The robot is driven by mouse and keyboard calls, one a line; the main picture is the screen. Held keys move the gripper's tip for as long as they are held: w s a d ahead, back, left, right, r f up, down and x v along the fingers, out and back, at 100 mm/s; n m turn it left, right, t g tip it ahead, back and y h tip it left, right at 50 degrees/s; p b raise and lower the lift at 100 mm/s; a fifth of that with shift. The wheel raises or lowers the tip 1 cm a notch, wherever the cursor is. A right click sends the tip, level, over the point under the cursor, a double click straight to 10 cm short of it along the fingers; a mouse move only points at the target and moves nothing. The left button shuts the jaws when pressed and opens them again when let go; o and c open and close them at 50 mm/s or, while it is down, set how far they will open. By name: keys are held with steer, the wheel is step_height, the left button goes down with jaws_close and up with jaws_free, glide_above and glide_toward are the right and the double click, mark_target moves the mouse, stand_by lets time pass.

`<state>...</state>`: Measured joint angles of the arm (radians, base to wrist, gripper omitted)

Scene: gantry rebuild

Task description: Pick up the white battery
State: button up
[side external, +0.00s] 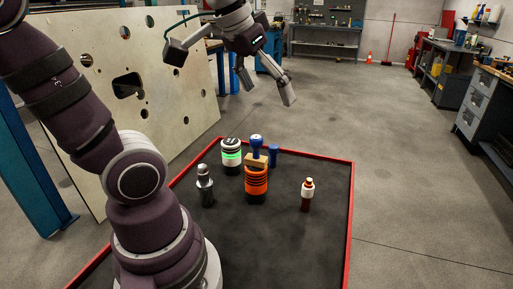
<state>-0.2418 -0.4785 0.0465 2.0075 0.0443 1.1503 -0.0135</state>
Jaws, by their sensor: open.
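My gripper (266,92) is open and empty, high above the far part of the black mat, its fingers spread and pointing down. No thing is clearly a white battery. The likeliest is a white and black cylinder with a green glowing band (231,155), standing upright at the back left of the group. A small brown bottle-like thing with a white band (307,194) stands upright alone at the right. My gripper touches neither.
An orange and black ribbed cylinder (256,184) stands in front of a tan block (255,159) and a blue knobbed thing (256,144). A blue cylinder (274,155) and a grey bottle (205,184) stand close by. A red rim (351,210) edges the mat (275,255), whose front is clear.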

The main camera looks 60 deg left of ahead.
steer(key=w+a+n+y, duration=0.1)
steer(key=a+n, duration=0.3)
steer(key=a, duration=0.5)
steer(key=n+g+y, duration=0.1)
steer(key=n+g, duration=0.1)
steer(key=n, duration=0.1)
glide_above(233, 153)
steer(key=s, duration=0.2)
step_height(233, 153, down, 15)
steer(key=shift+s+a+r, duration=0.1)
steer(key=shift+s+a, duration=0.05)
steer(key=shift+y, duration=0.3)
steer(key=x, duration=1.1)
steer(key=shift+d, duration=0.25)
steer(key=c, duration=1.1)
